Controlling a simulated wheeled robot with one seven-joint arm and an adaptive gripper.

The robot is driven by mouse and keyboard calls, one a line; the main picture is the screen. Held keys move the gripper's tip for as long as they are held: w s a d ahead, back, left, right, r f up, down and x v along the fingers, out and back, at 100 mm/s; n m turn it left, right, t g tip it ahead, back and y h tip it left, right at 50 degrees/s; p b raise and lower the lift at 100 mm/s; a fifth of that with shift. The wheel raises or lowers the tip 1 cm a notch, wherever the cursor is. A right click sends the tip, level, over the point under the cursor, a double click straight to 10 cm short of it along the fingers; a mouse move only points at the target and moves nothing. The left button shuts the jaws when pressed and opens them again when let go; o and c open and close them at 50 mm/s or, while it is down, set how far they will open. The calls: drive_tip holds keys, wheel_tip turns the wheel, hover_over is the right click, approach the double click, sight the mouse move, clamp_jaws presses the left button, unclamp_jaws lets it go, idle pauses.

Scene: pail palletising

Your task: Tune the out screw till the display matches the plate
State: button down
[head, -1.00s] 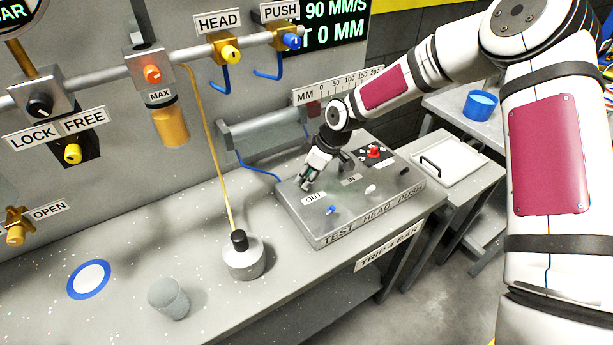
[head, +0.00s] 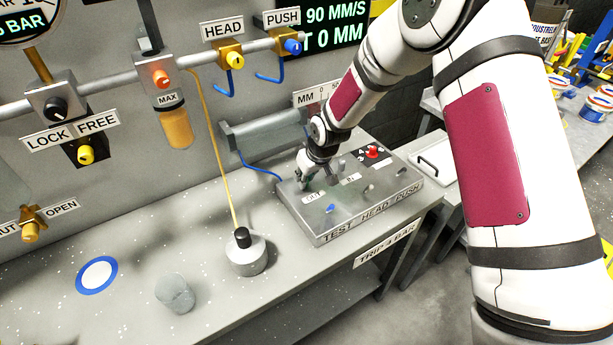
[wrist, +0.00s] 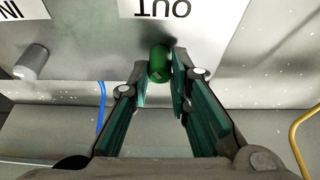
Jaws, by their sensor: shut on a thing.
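The out screw is a small green knob (wrist: 159,62) beside the OUT label (wrist: 162,9) in the wrist view. My gripper (wrist: 160,85) is closed around it, one finger on each side near the tips. In the head view my gripper (head: 306,183) is at the back left of the grey control box (head: 345,205), hiding the screw. The display (head: 325,25) is at the top; it reads 90 MM/S and 0 MM, with its left side cut off or hidden. The plate giving the target cannot be told for certain.
A grey screw (wrist: 32,62) stands by the IN label. The box also carries a red knob (head: 373,152) and a blue switch (head: 330,208). A hose runs to a metal weight-like cylinder (head: 246,252) on the bench.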

drive_tip(key=m+h, duration=0.1)
drive_tip(key=m, duration=0.1)
drive_tip(key=m+p, duration=0.1)
drive_tip(key=m, duration=0.1)
drive_tip(key=shift+a+m+t+h, duration=0.15)
drive_tip(key=shift+m+t+h, duration=0.15)
drive_tip(key=shift+m+h, duration=0.1)
idle(0.4)
drive_tip(key=c, duration=1.5)
unclamp_jaws()
drive_tip(key=v, duration=1.2)
drive_tip(key=shift+s+a, duration=0.1)
